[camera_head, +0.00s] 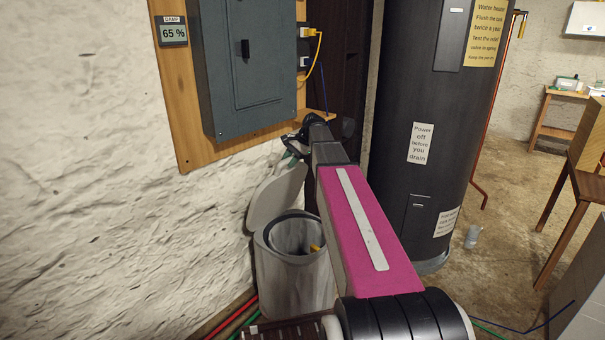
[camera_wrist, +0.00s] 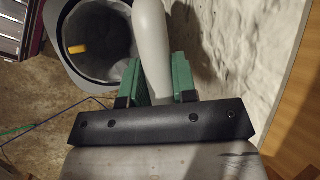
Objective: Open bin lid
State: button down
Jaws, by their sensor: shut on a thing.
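The bin (camera_head: 294,268) is a grey round bin standing against the wall, and it also shows in the wrist view (camera_wrist: 68,75). Its lid (camera_head: 276,196) is raised and tilted up toward the wall, so the bin's mouth is uncovered. In the wrist view the lid (camera_wrist: 152,45) shows edge-on between the green fingers of my gripper (camera_wrist: 160,80). The gripper is shut on the lid. In the head view the gripper (camera_head: 296,150) is at the lid's upper edge, partly hidden by my arm. A yellow thing (camera_wrist: 77,48) shows inside the bin.
A grey electrical panel (camera_head: 238,65) on a wooden board is above the bin. A tall dark water heater (camera_head: 420,120) stands to the right. The rough white wall (camera_head: 100,180) is close on the left. Red and green lines (camera_head: 236,316) run along the floor by the bin.

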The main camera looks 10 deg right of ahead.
jog(key=shift+w+a+r, duration=0.3)
jog(key=shift+w+a, duration=0.4)
jog(key=shift+w, duration=0.2)
jog(key=shift+w+a+r, duration=0.3)
jog(key=shift+w+a, duration=0.4)
jog(key=shift+w, duration=0.15)
jog(key=c, duration=0.9)
grip_release()
jog(key=v, duration=1.1)
jog(key=shift+f, duration=0.1)
